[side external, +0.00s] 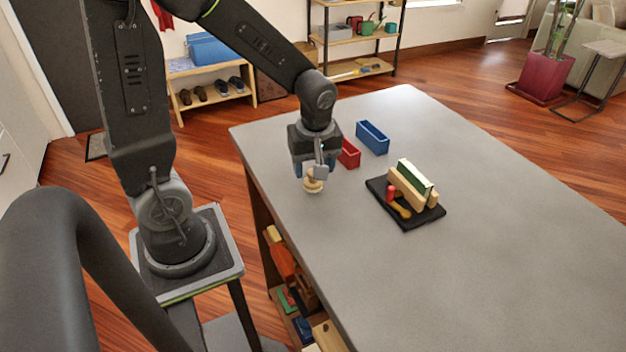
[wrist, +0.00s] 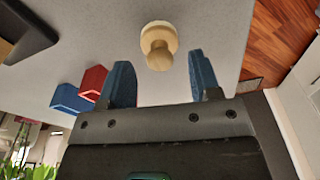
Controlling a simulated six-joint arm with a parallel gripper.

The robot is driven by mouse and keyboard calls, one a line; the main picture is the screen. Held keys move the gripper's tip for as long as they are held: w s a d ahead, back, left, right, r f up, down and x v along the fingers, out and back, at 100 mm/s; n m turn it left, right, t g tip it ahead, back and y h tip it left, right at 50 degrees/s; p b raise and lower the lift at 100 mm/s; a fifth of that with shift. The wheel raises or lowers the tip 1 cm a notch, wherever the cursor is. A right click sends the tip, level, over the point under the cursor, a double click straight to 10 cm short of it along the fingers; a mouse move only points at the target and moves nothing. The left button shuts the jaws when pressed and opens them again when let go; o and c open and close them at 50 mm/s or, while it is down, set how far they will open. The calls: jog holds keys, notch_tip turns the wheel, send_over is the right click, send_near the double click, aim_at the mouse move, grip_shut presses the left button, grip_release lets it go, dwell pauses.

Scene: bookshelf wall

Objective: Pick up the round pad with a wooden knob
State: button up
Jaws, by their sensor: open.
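The round pad with a wooden knob (side external: 313,184) stands on the grey table (side external: 420,280) near its left edge. In the wrist view the pad (wrist: 158,45) shows a pale round base and a light wooden knob pointing toward the camera. My gripper (side external: 314,172) is directly above the pad, pointing down, and partly hides it in the side view. In the wrist view my gripper (wrist: 165,78) is open, with one blue finger on each side of the knob's line. Nothing is held.
A red bin (side external: 349,153) and a blue bin (side external: 372,138) stand just behind my gripper. A black tray (side external: 411,218) to the right holds wooden blocks, a green-topped piece and a red piece. The table's front and right are clear.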

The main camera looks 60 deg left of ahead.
jog(key=shift+a+f, duration=0.1)
jog(key=shift+f, duration=1.05)
jog(key=c, duration=1)
jog(key=shift+r, duration=0.55)
jog(key=r, duration=0.2)
jog(key=a+r, duration=0.1)
jog(key=shift+s+r, duration=0.3)
jog(key=shift+r, duration=0.1)
jog(key=s+a+r, duration=0.4)
jog(key=a, duration=0.1)
jog(key=s+a+r, duration=0.2)
jog(key=a, duration=0.1)
jog(key=shift+s+a+r, duration=0.1)
jog(key=shift+s+a, duration=0.05)
jog(key=shift+s, duration=0.1)
